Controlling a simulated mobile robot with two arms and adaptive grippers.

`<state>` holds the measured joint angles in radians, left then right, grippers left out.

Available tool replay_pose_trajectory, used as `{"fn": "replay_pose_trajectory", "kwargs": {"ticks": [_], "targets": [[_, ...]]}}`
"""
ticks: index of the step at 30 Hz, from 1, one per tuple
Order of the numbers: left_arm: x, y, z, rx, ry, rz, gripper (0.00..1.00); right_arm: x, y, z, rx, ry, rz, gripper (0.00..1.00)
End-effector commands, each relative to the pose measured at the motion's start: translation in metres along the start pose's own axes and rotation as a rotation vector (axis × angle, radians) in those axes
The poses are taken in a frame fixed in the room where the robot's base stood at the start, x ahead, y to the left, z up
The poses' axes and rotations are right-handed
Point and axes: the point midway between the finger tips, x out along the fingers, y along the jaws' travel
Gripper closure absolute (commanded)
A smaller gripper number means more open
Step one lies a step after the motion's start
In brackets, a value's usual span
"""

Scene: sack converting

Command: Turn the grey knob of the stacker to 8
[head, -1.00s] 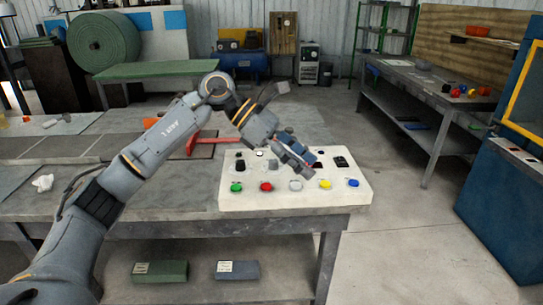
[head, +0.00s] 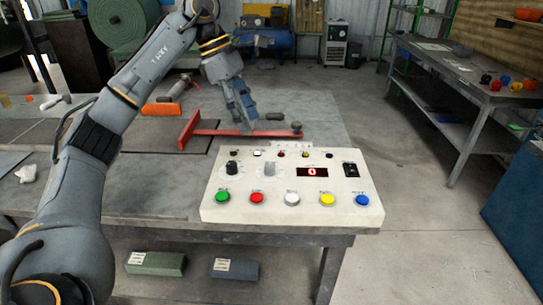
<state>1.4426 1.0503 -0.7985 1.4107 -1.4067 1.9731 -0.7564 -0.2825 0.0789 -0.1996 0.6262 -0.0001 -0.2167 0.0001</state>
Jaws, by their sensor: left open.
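The white control panel (head: 292,216) lies on the front right of the table. The grey knob (head: 270,169) is on its upper left, between a black knob (head: 232,168) and a red display (head: 312,172) that reads 0. The grey knob's pointer and dial marks are too small to read. My left gripper (head: 246,117) is open and empty, pointing down behind the panel, near the red bar and apart from the grey knob. My right gripper is out of view.
Green, red, white, yellow and blue buttons (head: 292,198) line the panel's front, and a black switch (head: 350,170) is at its right. A red bar (head: 215,132) lies behind the panel. A workbench (head: 460,85) stands at the right, with open floor between.

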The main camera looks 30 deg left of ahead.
Motion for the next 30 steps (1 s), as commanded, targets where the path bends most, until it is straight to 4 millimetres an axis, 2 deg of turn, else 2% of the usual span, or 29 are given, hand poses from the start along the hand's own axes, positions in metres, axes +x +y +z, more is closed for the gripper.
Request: {"fn": "replay_pose_trajectory", "kwargs": {"ticks": [1,3,6,10,15,20,30], "targets": [[0.012,-0.001,-0.002,-0.001,0.003,-0.005,0.52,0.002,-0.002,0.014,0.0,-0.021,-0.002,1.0],[0.026,-0.001,-0.001,-0.001,0.004,-0.006,0.52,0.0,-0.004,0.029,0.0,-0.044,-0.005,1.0],[0.048,-0.001,-0.001,-0.001,0.002,-0.005,0.52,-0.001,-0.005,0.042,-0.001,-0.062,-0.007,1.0],[0.075,-0.001,-0.001,0.0,0.002,-0.005,0.52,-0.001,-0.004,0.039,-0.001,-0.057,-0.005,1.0],[0.102,-0.001,0.0,0.0,0.0,-0.004,0.52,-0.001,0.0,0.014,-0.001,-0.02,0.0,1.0],[0.116,-0.001,0.0,0.0,-0.001,-0.002,0.52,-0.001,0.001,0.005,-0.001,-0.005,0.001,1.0],[0.12,0.0,0.001,0.0,-0.001,-0.001,0.52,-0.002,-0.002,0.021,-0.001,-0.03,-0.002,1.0]]}}
